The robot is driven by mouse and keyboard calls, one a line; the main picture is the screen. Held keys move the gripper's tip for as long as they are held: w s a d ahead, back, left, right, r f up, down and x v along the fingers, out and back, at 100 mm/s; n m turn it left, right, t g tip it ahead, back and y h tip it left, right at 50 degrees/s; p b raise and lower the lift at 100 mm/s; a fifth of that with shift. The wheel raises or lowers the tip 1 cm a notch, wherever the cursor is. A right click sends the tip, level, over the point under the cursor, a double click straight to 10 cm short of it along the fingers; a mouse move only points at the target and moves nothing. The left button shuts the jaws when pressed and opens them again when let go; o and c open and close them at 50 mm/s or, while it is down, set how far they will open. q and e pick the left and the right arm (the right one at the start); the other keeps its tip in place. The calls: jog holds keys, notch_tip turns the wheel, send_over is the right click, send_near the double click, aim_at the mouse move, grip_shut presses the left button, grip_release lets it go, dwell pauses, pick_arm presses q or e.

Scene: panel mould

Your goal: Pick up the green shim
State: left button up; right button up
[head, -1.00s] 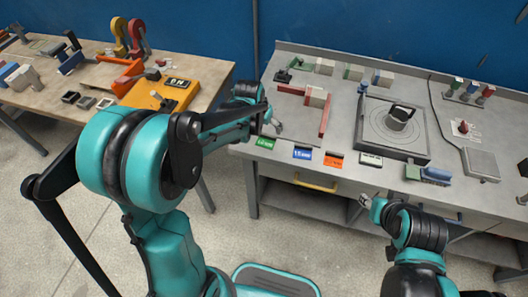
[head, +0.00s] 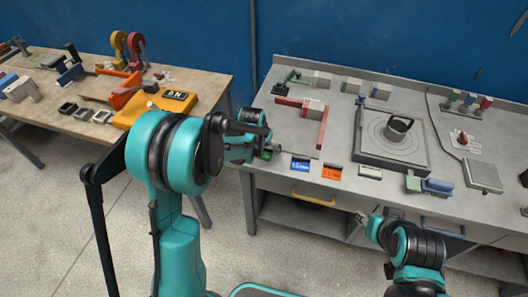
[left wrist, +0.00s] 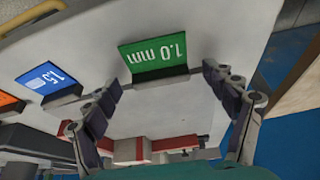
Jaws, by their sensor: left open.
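The green shim (left wrist: 153,58), marked 1.0 mm, lies on the grey bench top near its front edge. In the head view only a bit of the green shim (head: 266,155) shows, since my left arm and gripper cover the rest. My left gripper (left wrist: 163,80) is open and empty, with one finger on each side near the shim's ends. I cannot tell if either finger touches it. In the head view my left gripper (head: 275,149) is over the bench's front left corner. My right gripper (head: 362,217) is in front of the bench, too small to read.
A blue shim (head: 300,165), an orange shim (head: 332,172) and a white-labelled one (head: 370,171) lie in a row to the right. A red bar frame (head: 322,128) lies behind them. A dark square plate with a round fixture (head: 360,152) stands further right.

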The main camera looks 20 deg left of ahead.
pick_arm(q)
jog(key=c, duration=1)
jog(key=shift+r, duration=0.15)
